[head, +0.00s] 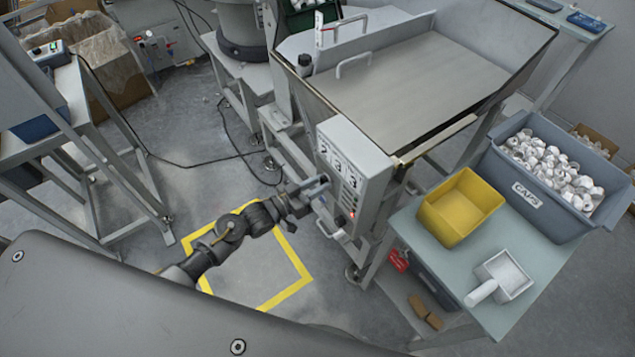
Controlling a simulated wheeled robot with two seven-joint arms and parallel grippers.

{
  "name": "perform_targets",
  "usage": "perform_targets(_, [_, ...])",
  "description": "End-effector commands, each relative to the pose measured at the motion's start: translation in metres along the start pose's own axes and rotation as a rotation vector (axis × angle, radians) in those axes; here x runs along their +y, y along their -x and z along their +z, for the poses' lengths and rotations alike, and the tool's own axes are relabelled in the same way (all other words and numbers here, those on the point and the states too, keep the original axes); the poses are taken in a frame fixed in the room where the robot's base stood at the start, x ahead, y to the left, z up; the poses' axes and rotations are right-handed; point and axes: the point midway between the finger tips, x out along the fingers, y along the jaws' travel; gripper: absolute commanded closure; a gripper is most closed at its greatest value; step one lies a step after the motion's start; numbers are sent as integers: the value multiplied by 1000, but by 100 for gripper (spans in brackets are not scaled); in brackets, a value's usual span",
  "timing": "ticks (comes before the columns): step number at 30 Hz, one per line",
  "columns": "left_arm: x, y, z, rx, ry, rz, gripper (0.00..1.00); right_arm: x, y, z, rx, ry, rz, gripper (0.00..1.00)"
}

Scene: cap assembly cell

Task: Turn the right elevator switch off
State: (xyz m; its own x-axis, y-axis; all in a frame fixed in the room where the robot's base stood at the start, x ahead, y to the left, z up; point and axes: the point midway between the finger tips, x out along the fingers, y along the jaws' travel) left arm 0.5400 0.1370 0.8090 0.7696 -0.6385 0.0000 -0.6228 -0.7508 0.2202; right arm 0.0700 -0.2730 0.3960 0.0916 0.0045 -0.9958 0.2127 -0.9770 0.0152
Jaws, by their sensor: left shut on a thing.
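A grey control box (369,178) hangs on the front of the hopper machine. The letters are too small to read, so I cannot tell which control is the right elevator switch. My left gripper (318,186) is at the left part of the box face, just below the dials, shut on a small control there. The gripper hides that control, and its position cannot be seen. My right gripper is out of view.
A wide metal hopper (425,85) stands above the box. A table (418,228) at the right holds a yellow bin (461,207), a white scoop (503,277) and a blue-grey crate (540,205) of white caps. A yellow floor square (291,290) lies below my arm.

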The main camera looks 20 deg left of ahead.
Motion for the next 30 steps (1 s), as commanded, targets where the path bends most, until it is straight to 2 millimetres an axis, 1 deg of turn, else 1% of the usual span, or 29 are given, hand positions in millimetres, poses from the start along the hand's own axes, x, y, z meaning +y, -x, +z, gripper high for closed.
perform_targets(1, [1, 0, -2, -1, 40, -1, 96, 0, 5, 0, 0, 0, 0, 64])
perform_targets(3, [1, 0, -2, 0, 102, -1, 96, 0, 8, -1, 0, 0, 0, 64])
perform_targets(15, [3, 0, -2, 0, 414, -1, 96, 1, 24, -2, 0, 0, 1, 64])
perform_targets(23, [3, 0, -1, -1, 534, -1, 96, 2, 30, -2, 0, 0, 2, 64])
perform_targets(30, [4, 0, 0, -1, 576, 0, 96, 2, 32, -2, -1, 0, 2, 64])
